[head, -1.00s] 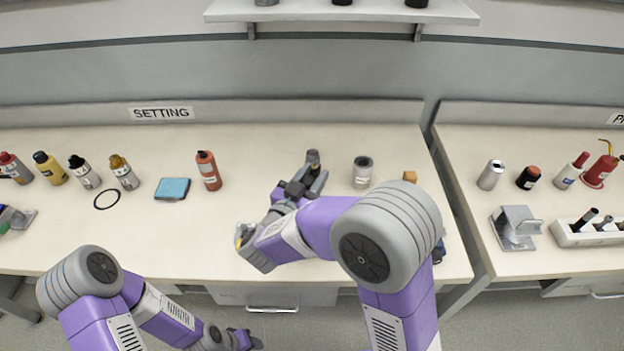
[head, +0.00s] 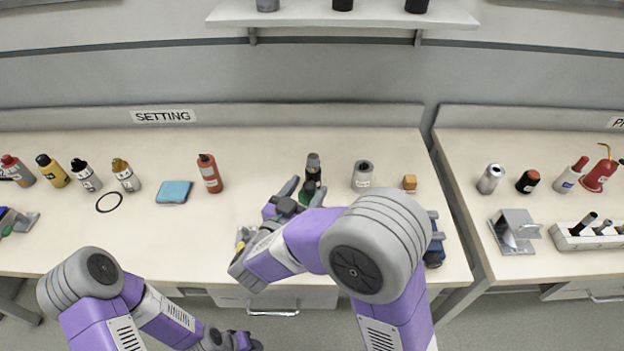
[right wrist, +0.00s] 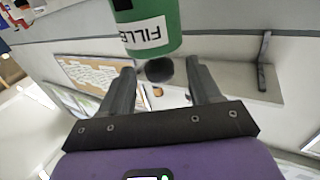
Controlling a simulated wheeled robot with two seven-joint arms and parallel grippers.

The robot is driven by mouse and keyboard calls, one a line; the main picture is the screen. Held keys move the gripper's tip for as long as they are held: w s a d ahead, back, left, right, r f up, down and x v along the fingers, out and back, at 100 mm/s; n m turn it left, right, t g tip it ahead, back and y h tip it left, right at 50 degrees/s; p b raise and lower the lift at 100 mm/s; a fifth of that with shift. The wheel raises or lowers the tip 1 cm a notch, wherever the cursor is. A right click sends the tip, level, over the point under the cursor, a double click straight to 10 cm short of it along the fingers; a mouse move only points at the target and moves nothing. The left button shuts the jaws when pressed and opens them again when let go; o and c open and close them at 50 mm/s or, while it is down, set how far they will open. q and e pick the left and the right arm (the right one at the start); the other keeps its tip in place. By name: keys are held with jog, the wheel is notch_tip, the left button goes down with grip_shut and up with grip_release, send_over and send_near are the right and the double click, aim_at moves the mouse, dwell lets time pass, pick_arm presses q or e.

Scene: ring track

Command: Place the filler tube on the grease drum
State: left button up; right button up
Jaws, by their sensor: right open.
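The filler tube is a green cylinder with a black part, and it shows at the top edge of the right wrist view (right wrist: 150,25) with a white label reading "FILLE".
A small orange block (head: 409,183) and a dark blue item (head: 435,245) are at the right. A shelf (head: 300,16) hangs above.

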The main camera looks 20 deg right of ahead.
jog(key=p+v, duration=0.1)
jog(key=v, duration=0.7)
jog(key=shift+s+a, duration=0.2)
